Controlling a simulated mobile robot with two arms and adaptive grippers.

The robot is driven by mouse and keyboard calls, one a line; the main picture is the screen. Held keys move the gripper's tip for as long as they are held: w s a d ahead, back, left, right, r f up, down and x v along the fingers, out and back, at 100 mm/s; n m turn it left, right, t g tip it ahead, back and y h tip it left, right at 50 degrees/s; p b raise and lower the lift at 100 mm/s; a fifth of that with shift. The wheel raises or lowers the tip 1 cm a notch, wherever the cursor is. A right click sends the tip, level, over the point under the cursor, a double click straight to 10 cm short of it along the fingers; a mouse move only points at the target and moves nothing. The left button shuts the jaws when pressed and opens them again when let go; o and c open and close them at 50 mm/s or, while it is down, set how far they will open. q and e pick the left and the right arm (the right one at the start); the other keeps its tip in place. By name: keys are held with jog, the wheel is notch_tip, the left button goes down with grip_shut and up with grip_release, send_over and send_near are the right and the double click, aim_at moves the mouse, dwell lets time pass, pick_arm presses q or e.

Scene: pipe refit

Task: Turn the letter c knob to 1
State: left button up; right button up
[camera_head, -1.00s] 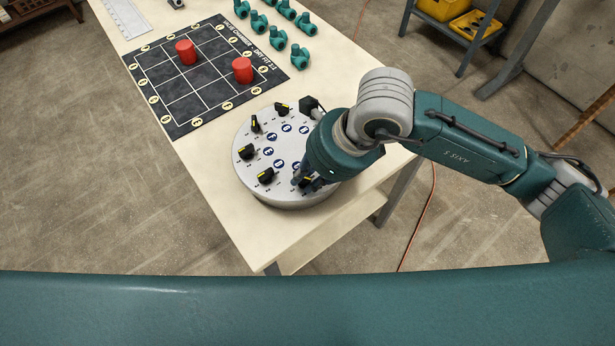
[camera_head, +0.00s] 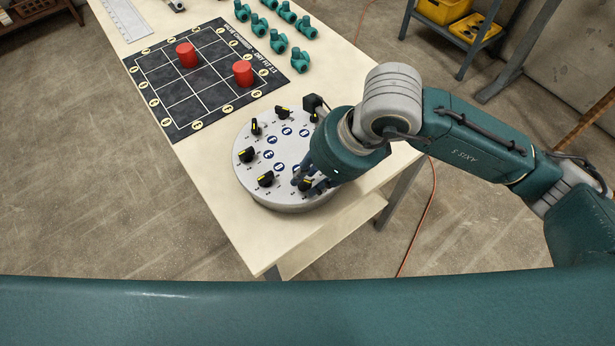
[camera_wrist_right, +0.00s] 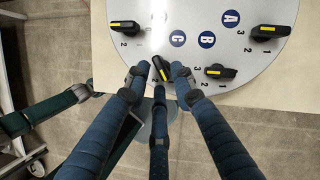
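The round grey panel (camera_head: 262,190) lies on the table and carries several black knobs with yellow marks. In the right wrist view, the black knob (camera_wrist_right: 162,68) beside the blue C label (camera_wrist_right: 176,39) is tilted, its upper end leaning left. The fingers of my right gripper (camera_wrist_right: 160,72) stand around this knob, one on each side and a third below. Small gaps seem to show at the sides, so the fingers look open; contact is unclear. In the head view, my right gripper (camera_head: 312,184) is low over the panel's right edge and partly hides its knobs.
Other knobs stand close by, such as the one (camera_wrist_right: 220,72) below the B label and one at the left (camera_wrist_right: 123,26). A black board (camera_head: 180,100) with red cylinders (camera_head: 187,55) and several green pipe fittings (camera_head: 278,40) lie farther back.

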jog(key=v, duration=1)
jog(key=shift+r, duration=0.25)
jog(key=shift+s+d, duration=0.1)
jog(key=shift+d, duration=0.05)
